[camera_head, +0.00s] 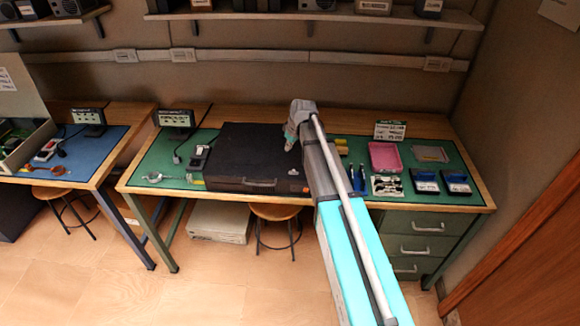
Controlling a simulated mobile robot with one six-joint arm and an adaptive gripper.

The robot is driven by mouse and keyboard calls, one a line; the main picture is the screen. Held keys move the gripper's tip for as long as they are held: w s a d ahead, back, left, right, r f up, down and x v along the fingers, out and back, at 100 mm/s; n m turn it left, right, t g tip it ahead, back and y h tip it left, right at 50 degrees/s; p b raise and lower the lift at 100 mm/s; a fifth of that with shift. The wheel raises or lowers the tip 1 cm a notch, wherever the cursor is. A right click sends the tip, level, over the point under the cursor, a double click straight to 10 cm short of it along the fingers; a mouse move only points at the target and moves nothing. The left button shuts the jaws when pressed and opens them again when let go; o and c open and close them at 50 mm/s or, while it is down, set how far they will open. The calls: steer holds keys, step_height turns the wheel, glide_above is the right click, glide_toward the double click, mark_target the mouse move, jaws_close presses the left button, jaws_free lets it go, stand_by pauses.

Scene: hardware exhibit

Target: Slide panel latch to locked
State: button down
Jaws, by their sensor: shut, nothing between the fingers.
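A flat black case or panel (245,150) lies on the green mat of the workbench. My arm reaches in from the lower right, and my gripper (290,140) is shut and empty over the right part of the panel. I cannot tell whether it touches the panel. My arm hides the panel's right edge.
Left of the panel are a black device (199,156) and a small display (176,118). A stool (275,212) stands below. A drawer unit (415,246) is at the right.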

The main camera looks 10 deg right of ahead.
mark_target(297, 171)
steer(key=shift+f, duration=0.1)
stand_by(0.3)
steer(key=b+x, duration=0.9)
steer(key=x, duration=0.1)
steer(key=shift+b, duration=0.3)
steer(key=shift+s+d, duration=0.6)
steer(key=shift+s, duration=0.2)
steer(key=shift+s+d, duration=0.6)
steer(key=shift+s, duration=0.25)
steer(key=shift+s+d, duration=0.15)
steer(key=shift+d, duration=0.45)
steer(key=shift+s+d, duration=0.15)
steer(key=shift+d, duration=0.5)
